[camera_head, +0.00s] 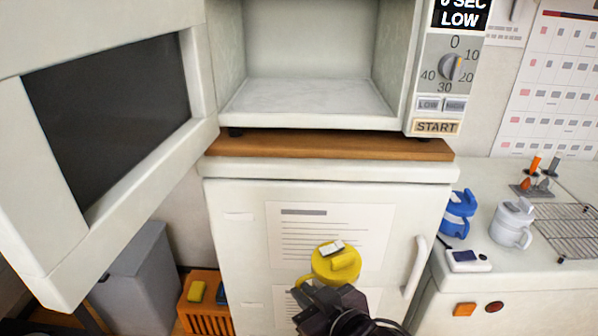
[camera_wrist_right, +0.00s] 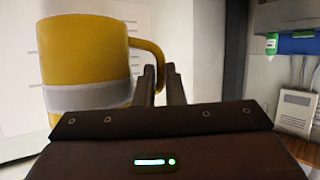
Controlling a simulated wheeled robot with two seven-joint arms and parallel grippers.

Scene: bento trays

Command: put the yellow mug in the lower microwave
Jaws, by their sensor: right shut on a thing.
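The yellow mug (camera_head: 337,262) is held in the air by my right gripper (camera_head: 318,290), in front of the white cabinet door. In the right wrist view the yellow mug (camera_wrist_right: 88,60) shows a pale grey band, and the fingers of my right gripper (camera_wrist_right: 160,85) are shut at its handle. The microwave (camera_head: 310,108) stands above and beyond the mug on a wooden board. Its door (camera_head: 105,130) is swung open to the left, and its cavity looks empty. My left gripper is not in view.
The open door takes up the left side. An orange crate (camera_head: 205,312) and a grey bin (camera_head: 145,285) stand low at left.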

